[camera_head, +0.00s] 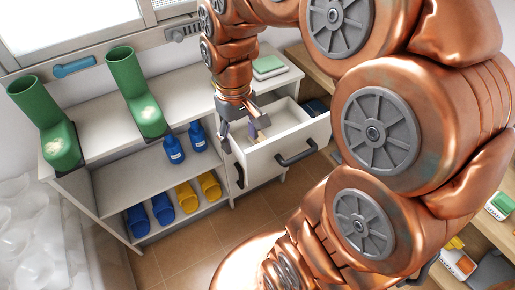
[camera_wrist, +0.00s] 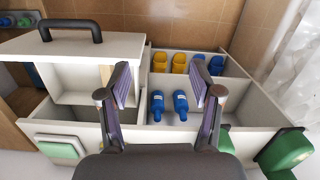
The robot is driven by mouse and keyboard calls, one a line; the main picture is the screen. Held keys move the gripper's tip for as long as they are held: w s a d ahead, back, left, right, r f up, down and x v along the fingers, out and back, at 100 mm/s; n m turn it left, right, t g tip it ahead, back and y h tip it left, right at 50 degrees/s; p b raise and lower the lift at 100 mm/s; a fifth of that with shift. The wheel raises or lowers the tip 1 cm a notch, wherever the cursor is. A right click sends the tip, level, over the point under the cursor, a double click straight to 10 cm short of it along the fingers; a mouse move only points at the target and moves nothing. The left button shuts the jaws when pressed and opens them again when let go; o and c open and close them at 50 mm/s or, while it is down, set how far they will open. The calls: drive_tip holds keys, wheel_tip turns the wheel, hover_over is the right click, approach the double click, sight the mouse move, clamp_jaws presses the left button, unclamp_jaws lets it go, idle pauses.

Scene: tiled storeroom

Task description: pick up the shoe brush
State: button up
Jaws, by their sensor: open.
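My gripper (camera_head: 242,128) points down over the open white drawer (camera_head: 316,130) at the right end of the shoe cabinet. In the wrist view my gripper (camera_wrist: 163,85) has its two fingers wide apart with nothing between them. A tan, wood-coloured piece (camera_head: 264,121) shows inside the drawer beside the fingers; it may be the shoe brush. In the wrist view the tan piece (camera_wrist: 106,75) is partly hidden behind the left finger. Its full shape is hidden, and I cannot tell whether a finger touches it.
Green boots (camera_head: 135,92) stand on the white cabinet top. Blue bottles (camera_head: 174,149) stand on the shelf, with blue and yellow slippers (camera_head: 187,197) below. A blue bar-shaped thing (camera_head: 74,67) is under the window. The drawer's dark handle (camera_head: 296,153) juts out. The tiled floor (camera_head: 185,245) in front is clear.

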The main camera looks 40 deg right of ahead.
drive_tip(key=w+d+f+b, duration=0.6)
drive_tip(key=w+d+f, duration=0.1)
drive_tip(key=w+f, duration=0.3)
drive_tip(key=m+t+b, duration=0.1)
drive_tip(key=b, duration=0.4)
hover_over(261, 137)
drive_tip(key=w, duration=0.2)
wheel_tip(261, 137, down, 8)
drive_tip(key=shift+a+r, duration=0.1)
drive_tip(key=shift+f+b, duration=0.4)
drive_tip(key=shift+f, duration=3.4)
clamp_jaws()
